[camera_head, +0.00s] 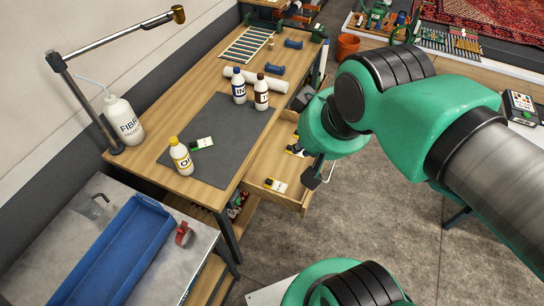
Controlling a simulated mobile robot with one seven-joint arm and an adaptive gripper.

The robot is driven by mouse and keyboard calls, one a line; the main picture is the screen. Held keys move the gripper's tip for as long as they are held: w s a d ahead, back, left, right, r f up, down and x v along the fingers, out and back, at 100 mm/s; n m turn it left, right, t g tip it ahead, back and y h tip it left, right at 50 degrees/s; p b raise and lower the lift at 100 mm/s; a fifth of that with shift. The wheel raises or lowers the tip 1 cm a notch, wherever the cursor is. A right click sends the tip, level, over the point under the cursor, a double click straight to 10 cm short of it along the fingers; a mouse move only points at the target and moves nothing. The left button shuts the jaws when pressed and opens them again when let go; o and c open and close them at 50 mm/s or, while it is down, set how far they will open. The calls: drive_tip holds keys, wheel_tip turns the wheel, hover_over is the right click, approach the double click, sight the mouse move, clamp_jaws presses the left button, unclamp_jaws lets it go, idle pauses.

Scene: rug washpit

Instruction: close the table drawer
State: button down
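The wooden table (146,133) runs along the wall from the near left to the back. Its drawer (268,160) stands open on the table's right side, pulled out toward my arm. Small items with white labels, one marked yellow (276,186), lie inside. My green arm reaches in from the right and covers the drawer's far part. The dark end of my gripper (316,176) is at the drawer's front, beside a thin handle-like bar. The fingertips are small and partly hidden, so contact and opening cannot be told.
On the tabletop, a dark mat (222,138) holds a yellow-capped bottle (181,157), a blue-labelled bottle (239,86) and a brown-labelled bottle (261,92). A metal bench with a blue tray (118,254) stands at the near left. The grey floor (375,225) right of the drawer is clear.

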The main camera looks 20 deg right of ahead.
drive_tip(key=w+d+f+m+g+y+b, duration=0.1)
drive_tip(key=w+d+f+m+g+y, duration=0.25)
drive_tip(key=f, duration=0.55)
drive_tip(key=w+d+f+m+g+y+b, duration=0.1)
drive_tip(key=w+d+f+m+y, duration=0.1)
drive_tip(key=d+f+m, duration=0.45)
drive_tip(key=w+d+f+m+g+y+b, duration=0.1)
drive_tip(key=w+d+f+m+g+y, duration=0.3)
drive_tip(key=f, duration=0.7)
drive_tip(key=s+d+f+m+t+y, duration=0.1)
drive_tip(key=d+f+m+t, duration=0.3)
drive_tip(key=f, duration=0.5)
drive_tip(key=s+d+f+m+t+y+b, duration=0.1)
drive_tip(key=s+d+f+m+t, duration=0.3)
drive_tip(key=f, duration=0.5)
drive_tip(key=s+d+f+m+t+y+b, duration=0.1)
drive_tip(key=s+d+f+m+t, duration=0.1)
drive_tip(key=d+f+m+t, duration=0.3)
wheel_tip(320, 180, down, 5)
drive_tip(key=d+t, duration=0.2)
drive_tip(key=shift+s+t, duration=0.2)
drive_tip(key=shift+t, duration=0.15)
drive_tip(key=shift+w+r, duration=0.1)
drive_tip(key=b+x, duration=0.2)
drive_tip(key=x, duration=1.2)
drive_tip(key=shift+a, duration=0.1)
